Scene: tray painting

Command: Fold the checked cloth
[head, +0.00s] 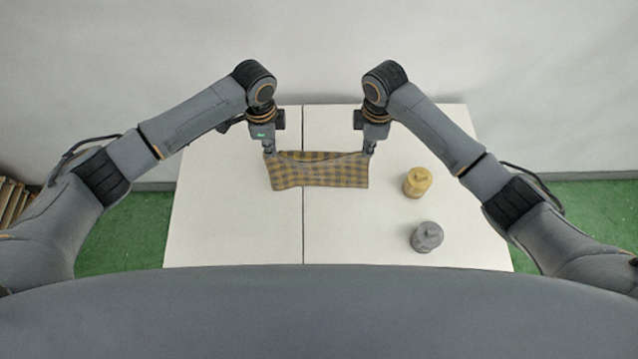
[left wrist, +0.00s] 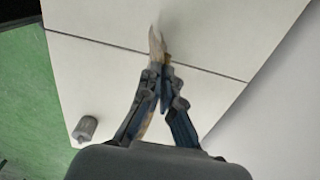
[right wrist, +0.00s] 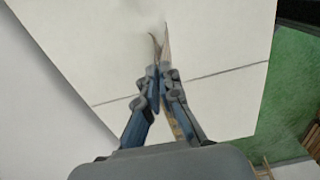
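The yellow-brown and grey checked cloth (head: 322,172) is at the middle of the white table, across its seam. It is stretched between my two grippers, and its top edge sags slightly between them. My left gripper (head: 268,150) is shut on its upper left corner. My right gripper (head: 370,150) is shut on its upper right corner. In the left wrist view the fingers (left wrist: 163,78) close on a thin strip of cloth (left wrist: 155,42). In the right wrist view the fingers (right wrist: 160,70) do the same. I cannot tell whether the lower edge touches the table.
A yellow lidded pot (head: 417,182) and a grey lidded pot (head: 426,237) stand to the right of the cloth. The grey pot also shows in the left wrist view (left wrist: 85,128). The left half of the white table (head: 225,225) is clear. A wall is behind.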

